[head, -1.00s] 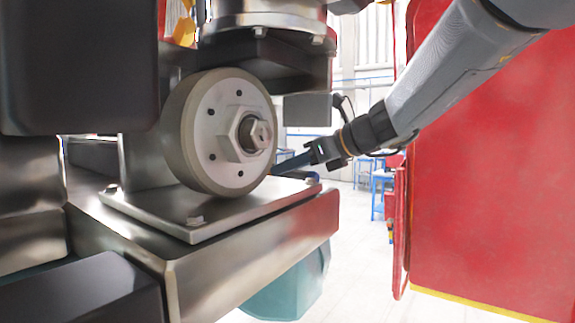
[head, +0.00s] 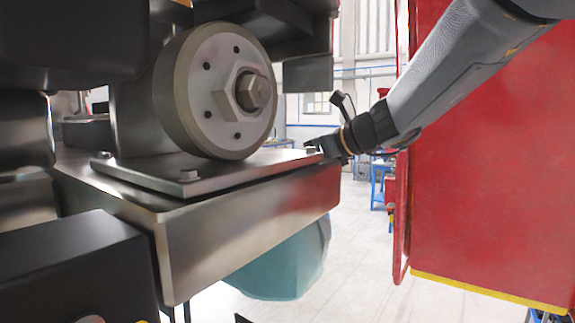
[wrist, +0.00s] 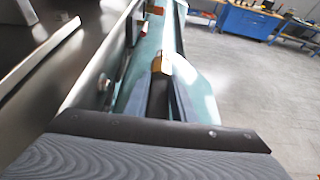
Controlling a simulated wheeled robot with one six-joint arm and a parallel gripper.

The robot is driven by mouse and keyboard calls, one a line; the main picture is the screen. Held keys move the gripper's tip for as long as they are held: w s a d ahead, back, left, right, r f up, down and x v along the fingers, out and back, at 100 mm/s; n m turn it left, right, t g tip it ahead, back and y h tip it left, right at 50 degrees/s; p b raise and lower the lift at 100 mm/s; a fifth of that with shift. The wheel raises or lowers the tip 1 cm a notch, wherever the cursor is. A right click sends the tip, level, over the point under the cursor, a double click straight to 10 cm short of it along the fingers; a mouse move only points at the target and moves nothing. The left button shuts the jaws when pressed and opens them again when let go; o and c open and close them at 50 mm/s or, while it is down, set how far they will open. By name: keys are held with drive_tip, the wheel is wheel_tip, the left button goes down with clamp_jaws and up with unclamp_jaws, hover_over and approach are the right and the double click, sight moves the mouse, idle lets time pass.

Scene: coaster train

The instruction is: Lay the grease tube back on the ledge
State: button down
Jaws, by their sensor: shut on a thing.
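In the wrist view, my gripper (wrist: 163,78) is shut on a dark, narrow thing with a brownish-gold end, which I take to be the grease tube (wrist: 157,88). Most of the tube is hidden between the fingers. A steel edge (wrist: 98,72) runs along its left, and a teal surface lies beyond and below it. I cannot tell which surface is the ledge.
A wheel with a large hex nut (head: 222,92) stands on a bolted plate (head: 225,172). A teal housing (head: 285,265) hangs below the block. A red panel (head: 490,170) stands at the right. Blue workbenches (wrist: 248,22) are far off over open floor.

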drive_tip(key=c, duration=1.4)
unclamp_jaws()
drive_tip(key=shift+b+v, duration=1.1)
drive_tip(key=shift+v, duration=2.85)
drive_tip(key=shift+a, duration=0.1)
